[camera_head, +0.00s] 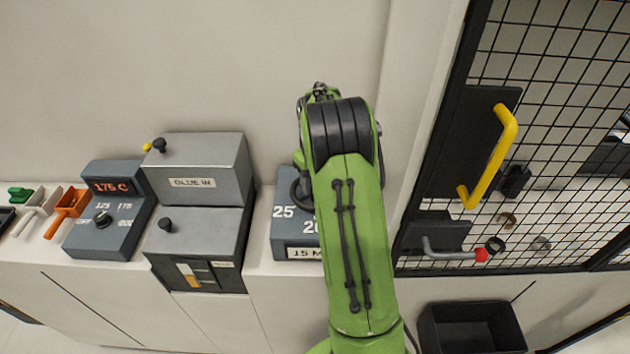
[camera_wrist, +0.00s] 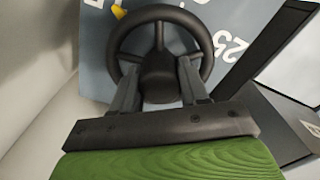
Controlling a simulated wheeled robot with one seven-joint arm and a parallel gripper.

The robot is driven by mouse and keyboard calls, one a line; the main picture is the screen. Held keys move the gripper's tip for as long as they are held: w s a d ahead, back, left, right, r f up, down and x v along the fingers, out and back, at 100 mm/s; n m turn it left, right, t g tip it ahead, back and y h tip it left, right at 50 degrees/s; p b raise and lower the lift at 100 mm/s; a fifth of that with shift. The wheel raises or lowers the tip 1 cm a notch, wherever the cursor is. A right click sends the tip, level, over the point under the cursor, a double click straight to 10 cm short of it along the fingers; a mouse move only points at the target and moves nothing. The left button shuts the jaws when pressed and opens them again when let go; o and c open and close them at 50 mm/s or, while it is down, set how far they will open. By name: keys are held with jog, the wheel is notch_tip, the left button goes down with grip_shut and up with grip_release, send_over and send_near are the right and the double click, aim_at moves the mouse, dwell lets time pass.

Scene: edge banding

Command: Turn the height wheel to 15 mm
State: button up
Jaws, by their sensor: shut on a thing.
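The height wheel (camera_wrist: 191,20) is a black handwheel with spokes and a thick hub, mounted on a blue-grey panel (camera_wrist: 262,12). My gripper (camera_wrist: 159,88) is shut on the wheel's hub, one finger on each side, in the wrist view. A yellow pointer (camera_wrist: 118,12) shows beyond the rim at upper left, and a white "25" (camera_wrist: 231,46) lies right of the wheel. In the head view my green arm hides most of the wheel. The panel (camera_head: 283,228) there shows "25", part of "20", and a plate reading "15 M" (camera_head: 303,253), its end covered.
Left of the panel stand a grey glue box (camera_head: 205,160) and a temperature unit (camera_head: 110,222) with a "175 C" display. Orange and green scoops lie at far left. A mesh door with a yellow handle (camera_head: 495,155) and a red-tipped lever (camera_head: 455,254) stand close on the right.

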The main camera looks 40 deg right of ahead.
dwell(0.5)
jog(key=o, duration=1)
jog(key=shift+o, duration=0.2)
notch_tip(320, 180, up, 16)
jog(key=p, duration=0.2)
jog(key=shift+f, duration=0.15)
